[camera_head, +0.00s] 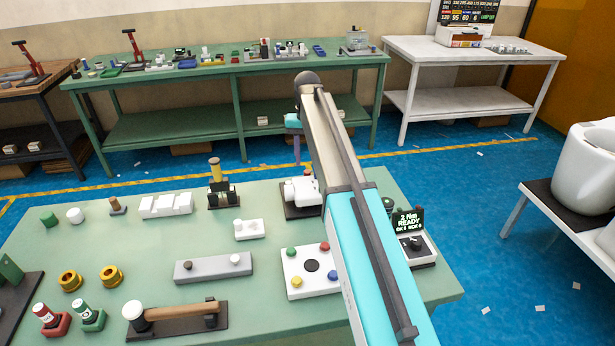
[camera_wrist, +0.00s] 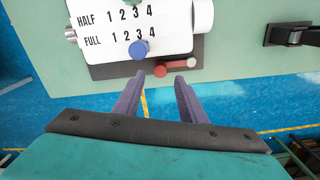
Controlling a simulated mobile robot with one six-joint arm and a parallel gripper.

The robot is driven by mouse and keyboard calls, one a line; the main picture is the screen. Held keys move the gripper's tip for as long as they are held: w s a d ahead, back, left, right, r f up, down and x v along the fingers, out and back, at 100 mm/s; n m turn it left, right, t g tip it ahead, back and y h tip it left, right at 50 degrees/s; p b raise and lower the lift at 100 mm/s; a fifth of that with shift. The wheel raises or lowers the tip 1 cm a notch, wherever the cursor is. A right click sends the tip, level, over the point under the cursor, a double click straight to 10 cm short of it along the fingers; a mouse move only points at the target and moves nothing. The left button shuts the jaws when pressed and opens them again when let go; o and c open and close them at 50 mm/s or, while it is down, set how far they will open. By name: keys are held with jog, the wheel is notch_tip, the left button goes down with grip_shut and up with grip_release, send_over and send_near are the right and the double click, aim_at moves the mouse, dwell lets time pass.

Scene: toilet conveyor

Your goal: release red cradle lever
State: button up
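The red cradle lever (camera_wrist: 174,68) shows in the wrist view, lying at the front edge of a dark base, with a rounded red end at left and a pale end at right. Above it is a white body (camera_wrist: 112,42) printed HALF and FULL with numbers, with a blue knob (camera_wrist: 139,49). My gripper (camera_wrist: 161,80) is open and empty. Its two purple fingers point at the lever, with tips just short of it in the picture; contact cannot be told.
The green table (camera_head: 150,235) holds several fixtures. A yellow-topped fixture (camera_head: 217,184) stands left of the white body. A button panel (camera_head: 311,271) and a torque display unit (camera_head: 412,240) are nearer. Blue floor lies beyond the table.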

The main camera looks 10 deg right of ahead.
aim_at(307, 171)
jog(key=shift+f+b, duration=1.7)
jog(key=shift+f, duration=1.3)
grip_shut()
jog(key=shift+d, duration=0.2)
jog(key=shift+a, duration=0.3)
